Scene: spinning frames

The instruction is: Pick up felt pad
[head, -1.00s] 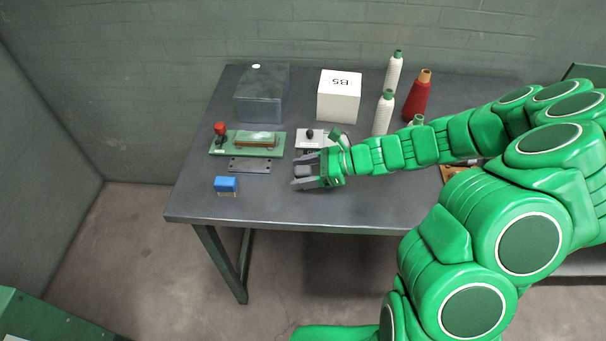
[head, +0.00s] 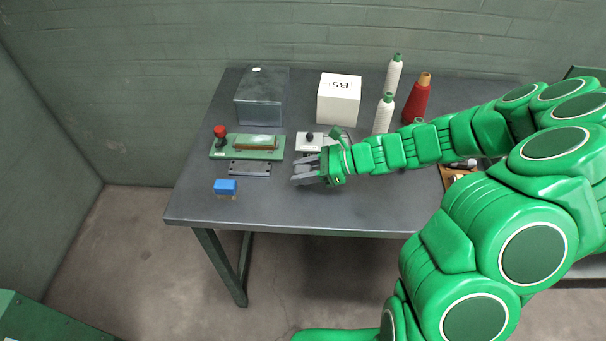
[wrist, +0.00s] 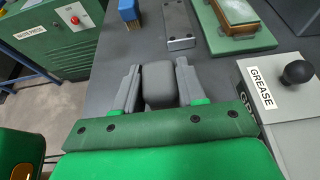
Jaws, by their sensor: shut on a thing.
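The felt pad (wrist: 158,85) shows as a rounded dark grey block in the wrist view. It lies between the two grey fingers of my gripper (wrist: 156,70), with a finger against each side. In the head view my gripper (head: 304,171) is low over the front middle of the grey table (head: 270,205), fingers pointing left. There the pad is small and mostly hidden between the fingers. I cannot tell whether it touches the tabletop.
Left of my gripper are a blue brush-like block (head: 225,187), a drilled dark plate (head: 250,168) and a green fixture (head: 218,153) with a red knob. A grease box (wrist: 275,95) stands close behind. A white B5 box (head: 338,100) and thread cones (head: 384,113) stand farther back.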

